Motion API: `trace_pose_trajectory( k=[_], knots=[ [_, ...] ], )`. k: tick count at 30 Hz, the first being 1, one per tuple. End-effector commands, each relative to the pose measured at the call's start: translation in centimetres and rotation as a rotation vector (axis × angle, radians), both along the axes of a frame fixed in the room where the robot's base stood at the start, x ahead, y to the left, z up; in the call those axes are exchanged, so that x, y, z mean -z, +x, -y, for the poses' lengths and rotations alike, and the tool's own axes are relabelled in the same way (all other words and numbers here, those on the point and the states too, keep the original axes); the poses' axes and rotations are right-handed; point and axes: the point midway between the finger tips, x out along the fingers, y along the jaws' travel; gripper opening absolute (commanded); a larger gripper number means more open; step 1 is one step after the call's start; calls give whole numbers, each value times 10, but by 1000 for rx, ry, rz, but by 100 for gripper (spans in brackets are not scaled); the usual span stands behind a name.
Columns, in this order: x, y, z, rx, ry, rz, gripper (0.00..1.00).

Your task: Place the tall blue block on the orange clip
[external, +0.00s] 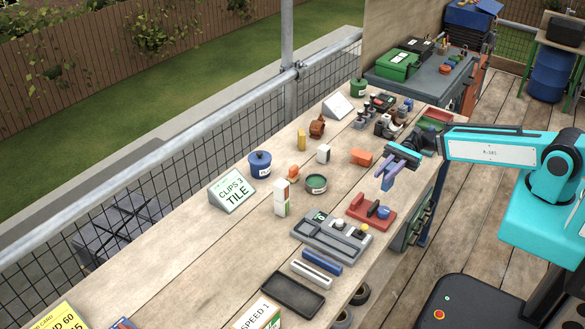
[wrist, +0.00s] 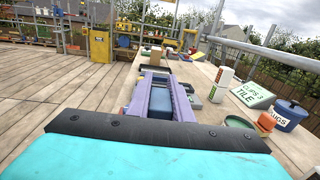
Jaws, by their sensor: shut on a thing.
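My gripper (external: 386,176) hangs above the right side of the workbench, its purple fingers pointing down and to the left. In the wrist view my gripper (wrist: 161,88) is shut on a dark blue block (wrist: 158,104), which sits between the fingers. The fingers hide much of the block in the external view. A small orange piece (external: 293,173), apparently the orange clip, lies on the bench beside the blue pot; it also shows in the wrist view (wrist: 266,122). My gripper is well to its right and apart from it.
A blue lidded pot (external: 260,165), a green ring dish (external: 316,184) and a white carton (external: 281,198) stand around the orange piece. The clips sign (external: 232,192) stands to the left. A red tray (external: 370,213) and a grey tray (external: 331,239) lie nearer the front. An orange block (external: 361,157) lies near my gripper.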

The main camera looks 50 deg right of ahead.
Motion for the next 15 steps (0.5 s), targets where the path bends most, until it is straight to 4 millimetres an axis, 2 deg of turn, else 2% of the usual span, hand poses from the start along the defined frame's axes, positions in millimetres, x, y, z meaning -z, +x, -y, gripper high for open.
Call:
trace_pose_trajectory(
  k=[15],
  knots=[
    [-32, 24, 98, 239, 5, -10, 0]
  ],
)
